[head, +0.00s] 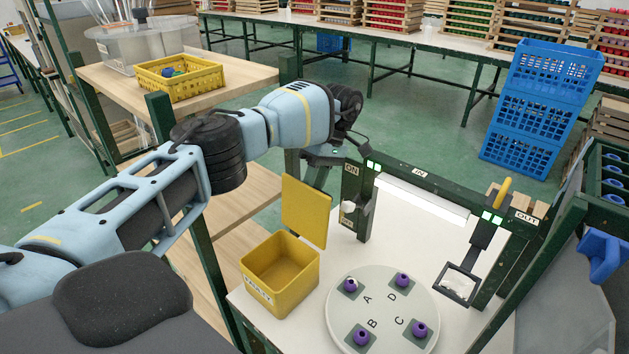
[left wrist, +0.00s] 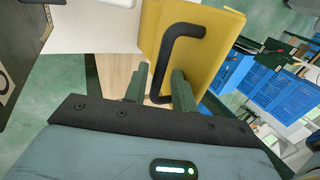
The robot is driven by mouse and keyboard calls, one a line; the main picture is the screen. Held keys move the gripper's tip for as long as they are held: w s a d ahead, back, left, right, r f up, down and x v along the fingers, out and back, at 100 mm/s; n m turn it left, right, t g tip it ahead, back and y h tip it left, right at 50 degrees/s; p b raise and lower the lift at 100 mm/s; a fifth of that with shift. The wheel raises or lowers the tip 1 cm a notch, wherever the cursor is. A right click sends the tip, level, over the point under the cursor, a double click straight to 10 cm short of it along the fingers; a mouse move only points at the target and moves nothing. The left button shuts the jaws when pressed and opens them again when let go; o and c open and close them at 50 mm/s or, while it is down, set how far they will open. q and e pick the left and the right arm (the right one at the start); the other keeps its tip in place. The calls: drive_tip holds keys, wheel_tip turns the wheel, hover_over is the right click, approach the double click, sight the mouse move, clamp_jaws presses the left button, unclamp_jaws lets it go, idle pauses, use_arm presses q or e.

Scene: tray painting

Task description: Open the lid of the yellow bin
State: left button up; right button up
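The yellow bin (head: 308,285) stands at the left edge of the white worktable, its top uncovered and its inside empty as far as I see. Its yellow lid (head: 305,212) stands upright at the bin's far side. The lid (left wrist: 212,50) has a black handle (left wrist: 160,62), seen in the left wrist view. My left gripper (head: 318,178) is behind the lid, partly hidden by it. In the left wrist view my left gripper (left wrist: 157,86) has its fingers apart with the handle's bar between them, and a gap shows beside the bar. My right gripper is out of view.
A round turntable (head: 388,310) with several purple pieces on pads is right of the bin. A green frame (head: 408,173) with lit indicators stands behind it. A wooden shelf (head: 215,95) with a yellow basket (head: 180,88) is at left. Blue crates (head: 525,130) are stacked behind.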

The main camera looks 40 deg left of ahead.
use_arm(q)
drive_tip(key=shift+o, duration=0.3)
drive_tip(key=shift+r, duration=0.45)
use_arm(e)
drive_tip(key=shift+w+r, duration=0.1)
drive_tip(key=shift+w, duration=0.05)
